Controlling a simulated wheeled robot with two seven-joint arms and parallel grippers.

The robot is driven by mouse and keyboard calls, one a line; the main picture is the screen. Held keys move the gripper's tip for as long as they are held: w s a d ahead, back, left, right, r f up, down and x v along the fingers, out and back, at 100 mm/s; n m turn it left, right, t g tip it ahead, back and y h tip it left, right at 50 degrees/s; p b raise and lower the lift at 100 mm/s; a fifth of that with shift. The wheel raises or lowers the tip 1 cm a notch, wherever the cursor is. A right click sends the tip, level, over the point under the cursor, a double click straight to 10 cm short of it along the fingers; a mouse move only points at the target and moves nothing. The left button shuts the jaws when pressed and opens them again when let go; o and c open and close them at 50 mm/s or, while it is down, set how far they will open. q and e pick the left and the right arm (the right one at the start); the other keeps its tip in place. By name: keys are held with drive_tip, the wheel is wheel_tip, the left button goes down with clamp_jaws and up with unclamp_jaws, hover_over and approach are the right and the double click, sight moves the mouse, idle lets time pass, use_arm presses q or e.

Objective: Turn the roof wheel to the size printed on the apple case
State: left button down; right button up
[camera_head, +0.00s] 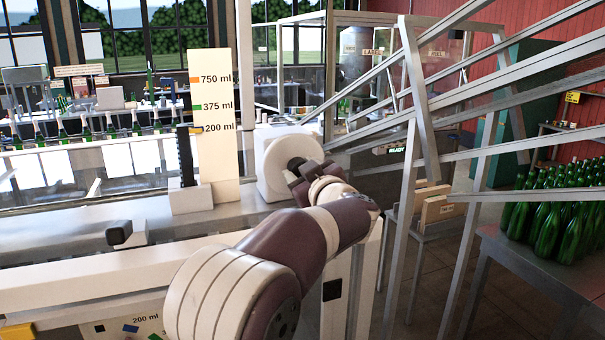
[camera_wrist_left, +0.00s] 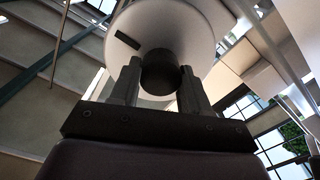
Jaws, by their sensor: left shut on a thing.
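The roof wheel is a round white wheel (camera_head: 290,152) on the right end of the machine, facing my left arm. A size board (camera_head: 216,110) beside the wheel reads 750 ml, 375 ml and 200 ml, with a small pointer near 200 ml. I cannot identify the apple case. My right gripper is out of view.
Metal rails (camera_head: 480,100) slope across the right side, close to my left arm. Green bottles (camera_head: 550,215) crowd a table at the right. A sheet marked 200 ml (camera_head: 135,328) shows at the lower left. A bottling line (camera_head: 85,125) runs behind.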

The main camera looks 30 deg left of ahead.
use_arm(q)
drive_tip(key=shift+r, duration=0.1)
drive_tip(key=c, duration=0.5)
unclamp_jaws()
drive_tip(key=shift+s+d, duration=0.1)
drive_tip(key=shift+d, duration=0.05)
drive_tip(key=b+v, duration=0.5)
drive_tip(key=v, duration=0.7)
drive_tip(key=shift+s+d, duration=0.1)
drive_tip(key=shift+s, duration=0.05)
